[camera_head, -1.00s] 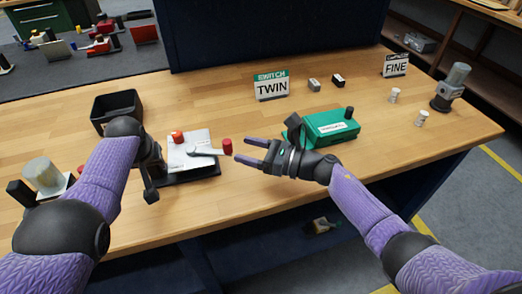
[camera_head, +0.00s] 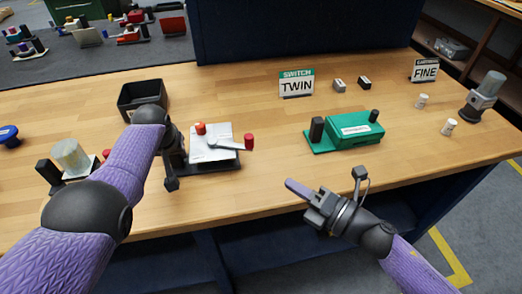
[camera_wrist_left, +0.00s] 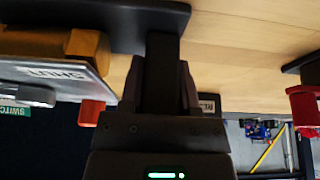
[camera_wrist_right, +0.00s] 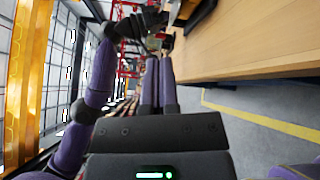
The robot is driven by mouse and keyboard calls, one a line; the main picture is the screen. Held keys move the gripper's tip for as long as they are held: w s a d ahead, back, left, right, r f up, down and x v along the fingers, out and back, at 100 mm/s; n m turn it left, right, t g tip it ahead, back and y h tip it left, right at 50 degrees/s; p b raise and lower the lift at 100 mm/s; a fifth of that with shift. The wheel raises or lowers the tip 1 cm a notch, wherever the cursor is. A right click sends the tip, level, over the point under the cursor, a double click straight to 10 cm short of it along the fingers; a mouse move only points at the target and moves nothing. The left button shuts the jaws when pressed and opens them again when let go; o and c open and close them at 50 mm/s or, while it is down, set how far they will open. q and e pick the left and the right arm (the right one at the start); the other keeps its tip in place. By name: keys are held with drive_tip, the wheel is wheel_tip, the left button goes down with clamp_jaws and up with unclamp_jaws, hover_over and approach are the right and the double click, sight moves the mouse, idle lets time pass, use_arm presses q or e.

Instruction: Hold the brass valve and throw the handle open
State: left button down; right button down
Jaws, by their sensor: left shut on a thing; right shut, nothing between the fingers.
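The valve unit stands on a dark base (camera_head: 225,164) at the left-middle of the bench. It has a pale plate (camera_head: 213,152), an orange-red knob (camera_head: 200,128) and a silver lever (camera_head: 228,145) with a red end (camera_head: 248,141) pointing right. The left wrist view shows its brass-coloured body (camera_wrist_left: 88,42) and a plate label, upside down, that seems to read SHUT. My left gripper (camera_wrist_left: 175,75) is shut on a dark upright part at the unit's base; the arm partly hides this from the head camera. My right gripper (camera_head: 292,187) is shut and empty near the bench's front edge, apart from the lever.
A green unit (camera_head: 352,130) stands to the right, behind my right gripper. A black bin (camera_head: 142,95) is behind my left arm. A TWIN sign (camera_head: 296,84) and a FINE sign (camera_head: 424,70) stand further back. Bare bench lies between valve and green unit.

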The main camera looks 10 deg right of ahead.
use_arm(q)
drive_tip(key=shift+s+f, duration=0.2)
drive_tip(key=shift+f, duration=0.1)
use_arm(e)
drive_tip(key=w+a+m, duration=0.2)
drive_tip(key=w+a, duration=0.1)
drive_tip(key=w+a+m, duration=0.2)
drive_tip(key=w+a, duration=0.1)
drive_tip(key=shift+r+h, duration=0.2)
drive_tip(key=shift+h, duration=0.2)
drive_tip(key=w, duration=0.2)
drive_tip(key=shift+w+d, duration=0.1)
drive_tip(key=shift+w, duration=0.3)
drive_tip(key=shift+w+d, duration=0.1)
drive_tip(key=shift+w, duration=0.6)
drive_tip(key=shift+w+d, duration=0.5)
drive_tip(key=shift+w, duration=0.35)
drive_tip(key=shift+w+d, duration=0.5)
drive_tip(key=shift+w, duration=0.35)
drive_tip(key=shift+s, duration=0.1)
